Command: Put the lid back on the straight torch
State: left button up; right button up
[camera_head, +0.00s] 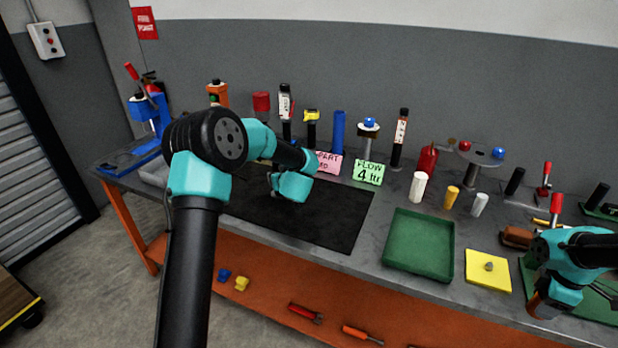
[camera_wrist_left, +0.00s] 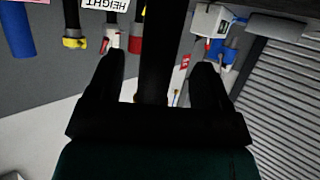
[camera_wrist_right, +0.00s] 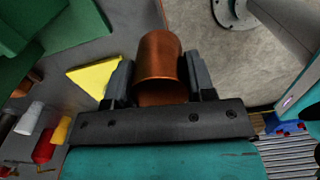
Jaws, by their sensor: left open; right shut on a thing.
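My right gripper (camera_head: 541,303) is at the right front of the bench, shut on a copper-coloured cylinder (camera_wrist_right: 160,58). In the right wrist view the cylinder sits between both fingers, clear of the yellow pad. I cannot tell whether it is the lid or part of the torch. My left gripper (camera_wrist_left: 157,62) is open; its tips are mostly hidden by my arm in the head view. A dark upright bar (camera_wrist_left: 153,35) shows between its fingers in the left wrist view; its depth is unclear. I cannot pick out the straight torch with certainty.
A black mat (camera_head: 335,215) lies mid-bench below my left arm. Right of it are an empty green tray (camera_head: 420,270) and a yellow pad (camera_head: 484,282) with a small knob. Several upright cylinders, including a blue one (camera_head: 338,132), and a green card (camera_head: 368,173) line the back.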

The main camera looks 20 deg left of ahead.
pick_arm(q)
jog(key=x, duration=0.4)
jog(key=shift+w+a+f, duration=0.1)
jog(key=shift+w+f, duration=0.1)
jog(key=shift+c, duration=0.5)
grip_shut()
